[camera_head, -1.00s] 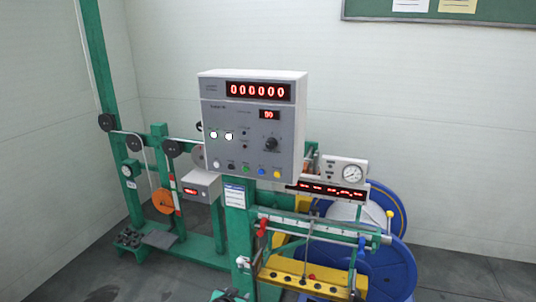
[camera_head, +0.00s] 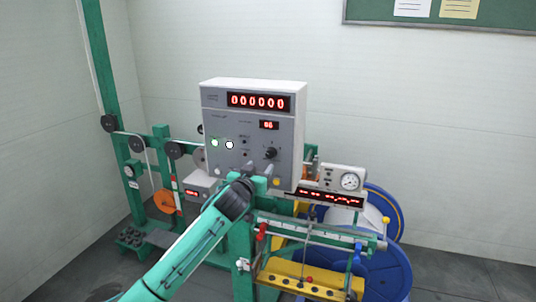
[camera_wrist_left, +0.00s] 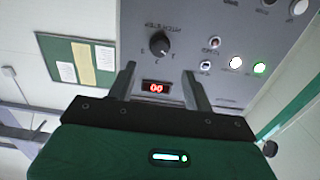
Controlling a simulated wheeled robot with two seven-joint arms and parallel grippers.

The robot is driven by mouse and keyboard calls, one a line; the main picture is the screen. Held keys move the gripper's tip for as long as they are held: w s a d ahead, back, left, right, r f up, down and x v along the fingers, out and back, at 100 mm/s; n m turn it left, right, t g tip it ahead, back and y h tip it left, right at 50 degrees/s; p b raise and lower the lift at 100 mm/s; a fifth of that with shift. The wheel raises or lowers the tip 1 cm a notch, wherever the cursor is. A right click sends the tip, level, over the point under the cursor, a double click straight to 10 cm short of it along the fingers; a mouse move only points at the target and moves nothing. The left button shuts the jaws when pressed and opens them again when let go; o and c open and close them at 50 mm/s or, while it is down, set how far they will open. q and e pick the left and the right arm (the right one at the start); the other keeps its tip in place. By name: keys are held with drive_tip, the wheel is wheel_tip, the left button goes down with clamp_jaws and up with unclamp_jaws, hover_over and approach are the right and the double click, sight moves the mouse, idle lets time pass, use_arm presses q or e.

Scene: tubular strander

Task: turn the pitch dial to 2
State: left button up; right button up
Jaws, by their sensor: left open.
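The black pitch dial (camera_head: 270,153) is a round knob on the right side of the grey control panel (camera_head: 222,103). In the left wrist view the dial (camera_wrist_left: 159,43) appears just beyond my fingertips, with tick marks around it too small to read surely. My left gripper (camera_head: 259,168) is open and empty in front of the panel, just below the dial. In the left wrist view its two fingers (camera_wrist_left: 159,70) stand apart, and nothing is between the tips. My right gripper is not in view.
A small red display (camera_wrist_left: 156,87) sits near the dial, and a large red counter (camera_head: 258,102) shows zeros at the panel's top. Two lit buttons (camera_head: 222,143) are left of the dial. A gauge box (camera_head: 345,178) and blue reel (camera_head: 385,270) stand right of the panel.

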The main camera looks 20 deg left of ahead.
sight(270, 155)
use_arm(q)
drive_tip(key=w+p, duration=0.2)
drive_tip(key=w, duration=0.5)
drive_tip(key=shift+w+d, duration=0.1)
drive_tip(key=shift+d, duration=0.05)
drive_tip(key=shift+w+p, duration=0.35)
drive_tip(key=shift+w, duration=0.55)
drive_tip(key=c, duration=1)
drive_tip(key=shift+o, duration=0.2)
